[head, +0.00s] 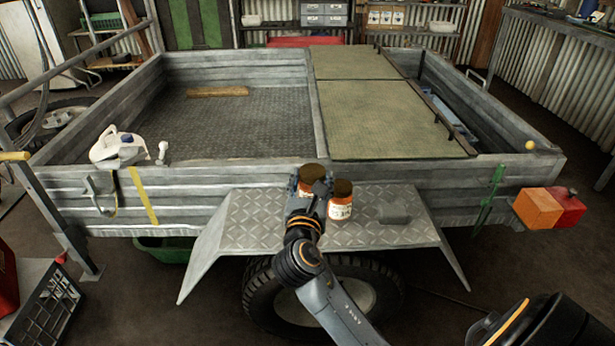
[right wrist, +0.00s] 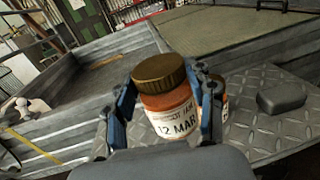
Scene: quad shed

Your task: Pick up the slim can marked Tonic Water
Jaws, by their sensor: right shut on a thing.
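My right gripper (head: 311,186) is over the tread-plate mudguard of the trailer and is shut on an orange jar with a brown lid (head: 313,172). In the right wrist view the jar (right wrist: 165,105) stands upright between the two fingers of the gripper (right wrist: 168,100), and its white label reads "12 MAR". I cannot tell whether it still touches the plate. A second such jar (head: 341,203) stands close on its right, mostly hidden in the right wrist view. I see no slim can marked Tonic Water. My left gripper is not in view.
The mudguard (head: 258,215) also carries a grey block (head: 396,212), right of the jars. The trailer's side wall (head: 230,173) rises just behind. A white jug (head: 117,148) is at the wall's left end; orange and red boxes (head: 538,208) are at its right.

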